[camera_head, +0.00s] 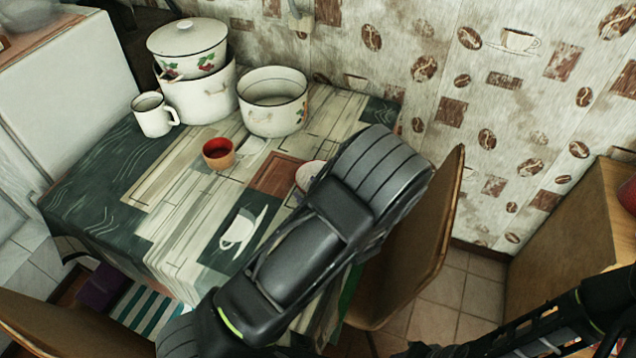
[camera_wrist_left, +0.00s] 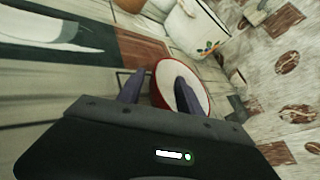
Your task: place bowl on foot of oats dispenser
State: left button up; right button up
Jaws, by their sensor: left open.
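A round white bowl with a red rim (camera_wrist_left: 203,84) is on the table in the left wrist view. In the head view only a small part of the bowl (camera_head: 306,174) shows beside my arm. My left gripper (camera_wrist_left: 160,85) is open. One finger is outside the left rim and the other overlaps the bowl's inside; I cannot tell whether either touches it. In the head view my arm hides the fingertips. I cannot make out an oats dispenser or its foot. My right gripper is not in view.
Chairs (camera_head: 420,250) flank the table. The table's near left area is clear.

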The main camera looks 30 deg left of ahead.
aim_at(300, 184)
pick_arm(q)
jog(key=x, duration=0.3)
jog(key=shift+a+f, duration=0.1)
jog(key=shift+a, duration=0.15)
jog(key=shift+c, duration=0.4)
grip_shut()
dwell(0.5)
